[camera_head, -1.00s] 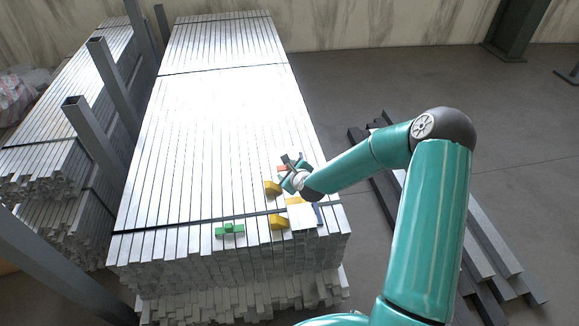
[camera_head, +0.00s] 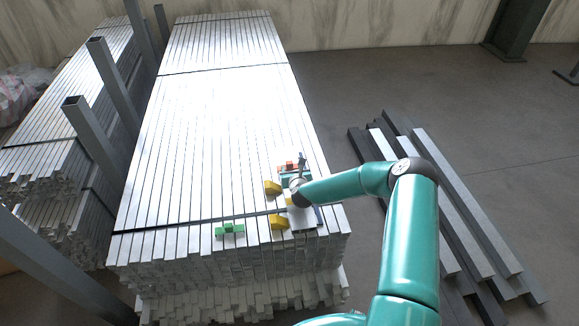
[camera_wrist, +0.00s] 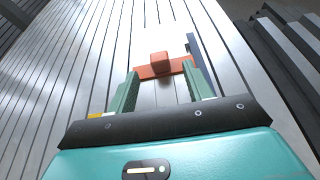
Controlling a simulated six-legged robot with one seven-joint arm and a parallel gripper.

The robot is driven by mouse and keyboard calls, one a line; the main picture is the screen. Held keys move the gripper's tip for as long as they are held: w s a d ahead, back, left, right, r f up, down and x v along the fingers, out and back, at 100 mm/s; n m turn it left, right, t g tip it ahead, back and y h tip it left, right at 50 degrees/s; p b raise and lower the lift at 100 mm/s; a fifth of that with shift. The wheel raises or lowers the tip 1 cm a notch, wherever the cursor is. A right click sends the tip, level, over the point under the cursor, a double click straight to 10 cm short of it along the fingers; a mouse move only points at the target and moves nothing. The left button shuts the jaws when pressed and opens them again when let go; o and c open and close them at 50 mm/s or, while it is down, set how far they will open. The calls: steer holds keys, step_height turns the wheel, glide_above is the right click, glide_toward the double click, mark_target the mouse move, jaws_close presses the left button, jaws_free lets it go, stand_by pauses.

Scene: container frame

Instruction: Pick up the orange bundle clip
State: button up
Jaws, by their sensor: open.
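The orange bundle clip (camera_head: 289,166) lies on the big stack of metal bars, near its right side. In the wrist view the clip (camera_wrist: 160,60) shows as a flat bar with a raised block in the middle. My gripper (camera_wrist: 160,76) is open and empty, its two green fingers pointing at the clip. The fingertips line up with the two ends of the clip's bar; whether they touch it I cannot tell. In the head view my gripper (camera_head: 294,172) is just in front of the clip and hides part of it.
A green clip (camera_head: 229,229) and two yellow blocks (camera_head: 272,187) (camera_head: 279,222) lie on the stack (camera_head: 210,130). A dark strip (camera_wrist: 196,58) is close to the right finger. Upright grey posts (camera_head: 107,90) stand left; loose bars (camera_head: 455,200) lie on the floor right.

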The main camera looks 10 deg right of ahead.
mark_target(290, 164)
steer(key=shift+x, duration=3.1)
steer(key=shift+r, duration=0.1)
steer(key=c, duration=1.1)
steer(key=shift+o, duration=0.2)
